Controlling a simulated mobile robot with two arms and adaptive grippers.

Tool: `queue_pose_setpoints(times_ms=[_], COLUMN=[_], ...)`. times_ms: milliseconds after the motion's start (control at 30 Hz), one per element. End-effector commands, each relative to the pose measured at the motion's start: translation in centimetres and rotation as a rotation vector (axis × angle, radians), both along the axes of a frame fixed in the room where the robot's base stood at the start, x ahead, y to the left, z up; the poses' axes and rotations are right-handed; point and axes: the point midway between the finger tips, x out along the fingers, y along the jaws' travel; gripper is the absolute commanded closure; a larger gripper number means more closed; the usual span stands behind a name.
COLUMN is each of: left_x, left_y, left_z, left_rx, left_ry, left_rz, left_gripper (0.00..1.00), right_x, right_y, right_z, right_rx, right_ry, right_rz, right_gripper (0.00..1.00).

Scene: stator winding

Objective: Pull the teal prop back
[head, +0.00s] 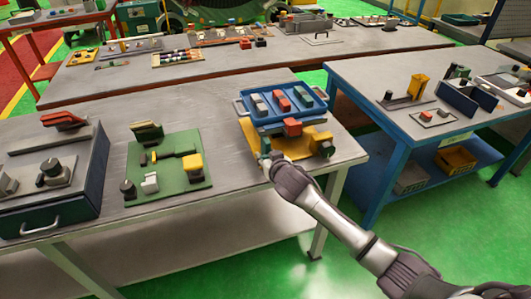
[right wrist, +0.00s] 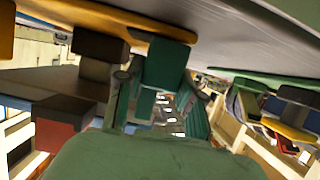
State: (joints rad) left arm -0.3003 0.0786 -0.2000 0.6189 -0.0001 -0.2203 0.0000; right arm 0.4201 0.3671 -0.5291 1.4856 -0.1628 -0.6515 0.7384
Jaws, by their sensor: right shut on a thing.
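The teal prop (right wrist: 166,66) shows between the fingers of my right gripper (right wrist: 160,95) in the right wrist view. In the head view a small bit of the teal prop (head: 265,143) shows at the left front edge of the yellow base plate (head: 285,152). My right gripper (head: 266,157) is there, shut on the prop, with its arm coming in from the lower right. The blue tray (head: 243,105) with grey, red and teal blocks stands above the yellow plate. My left gripper is in neither view.
A red block (head: 292,127) sits at the tray's front and a yellow-black part (head: 322,144) at the plate's right. A green board (head: 180,183) with parts lies to the left. Bare table (head: 235,185) lies between. A blue table (head: 360,85) stands right, across a gap.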

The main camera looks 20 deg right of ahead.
Motion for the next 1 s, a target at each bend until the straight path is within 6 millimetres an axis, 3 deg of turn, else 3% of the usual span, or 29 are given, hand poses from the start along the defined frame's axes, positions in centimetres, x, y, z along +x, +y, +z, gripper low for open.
queue_pose_setpoints(times_ms=[100, 200, 500, 533, 667, 1000], left_x=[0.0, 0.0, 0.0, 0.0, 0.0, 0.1], left_y=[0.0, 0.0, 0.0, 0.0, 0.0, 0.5], left_z=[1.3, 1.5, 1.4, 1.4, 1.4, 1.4], left_rx=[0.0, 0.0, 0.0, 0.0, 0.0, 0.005], left_ry=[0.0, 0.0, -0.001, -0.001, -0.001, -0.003], left_rz=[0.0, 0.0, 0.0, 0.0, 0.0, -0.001], left_gripper=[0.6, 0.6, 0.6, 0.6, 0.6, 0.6], right_x=[-2.1, -2.9, -3.0, -3.0, -3.0, -3.1], right_y=[0.1, 0.0, 0.0, 0.0, -0.1, -0.1], right_z=[0.0, -0.1, -0.2, -0.2, -0.2, -0.1], right_rx=[0.003, 0.002, 0.0, 0.0, 0.0, 0.0], right_ry=[0.008, 0.007, 0.007, 0.007, 0.006, 0.004], right_rz=[0.002, 0.001, 0.0, 0.0, 0.0, 0.0], right_gripper=[1.0, 1.0, 1.0, 0.58, 0.36, 0.36])
